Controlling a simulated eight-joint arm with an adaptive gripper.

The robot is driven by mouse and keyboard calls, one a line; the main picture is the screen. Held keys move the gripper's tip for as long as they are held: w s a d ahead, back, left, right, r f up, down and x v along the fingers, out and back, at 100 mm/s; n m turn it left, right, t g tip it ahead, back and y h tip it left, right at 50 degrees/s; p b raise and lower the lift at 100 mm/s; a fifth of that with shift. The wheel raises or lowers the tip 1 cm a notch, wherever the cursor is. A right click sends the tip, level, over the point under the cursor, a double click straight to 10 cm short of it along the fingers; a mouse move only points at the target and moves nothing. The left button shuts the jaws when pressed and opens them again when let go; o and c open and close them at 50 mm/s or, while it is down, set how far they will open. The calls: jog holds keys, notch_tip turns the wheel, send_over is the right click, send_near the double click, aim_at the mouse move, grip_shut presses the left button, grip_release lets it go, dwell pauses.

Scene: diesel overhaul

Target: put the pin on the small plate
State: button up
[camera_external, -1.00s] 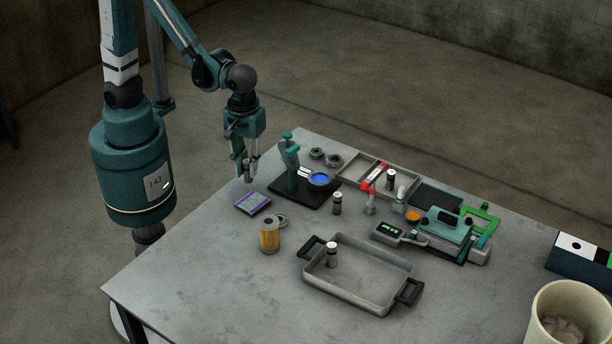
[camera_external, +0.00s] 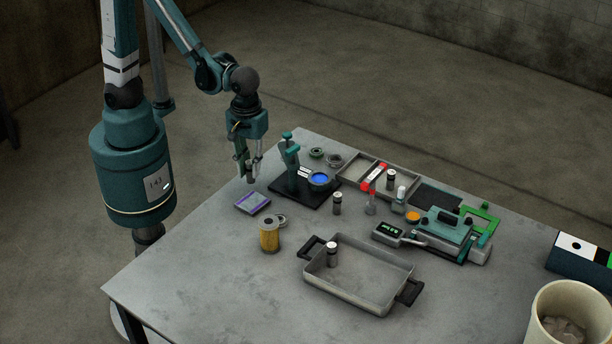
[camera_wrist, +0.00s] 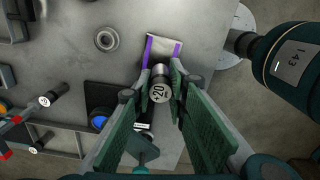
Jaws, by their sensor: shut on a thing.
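My gripper (camera_external: 250,170) is above the far left edge of the table, left of the stand. It is shut on a pin (camera_wrist: 159,88), a short dark cylinder with a pale end marked "20", seen end-on in the wrist view. In the external view the fingers partly hide the pin. Two flat dark pieces show: the stand's black base (camera_external: 292,196) and a dark square (camera_external: 438,196) behind the green-framed tool. I cannot tell which is the small plate.
A purple-edged pad (camera_external: 246,206) lies below my gripper; it also shows in the wrist view (camera_wrist: 163,51). A yellow filter (camera_external: 269,236), a tray (camera_external: 350,291) and similar cylinders (camera_external: 337,203) stand nearby. A divided box (camera_external: 356,163) is farther back. The front left tabletop is clear.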

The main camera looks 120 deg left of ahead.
aim_at(251, 162)
jog(key=shift+f, duration=1.9)
jog(key=shift+f+b, duration=0.3)
jog(key=shift+f, duration=1.8)
jog(key=shift+f, duration=0.15)
jog(key=o, duration=1)
jog(key=shift+r+p, duration=0.55)
jog(key=shift+r, duration=5.6)
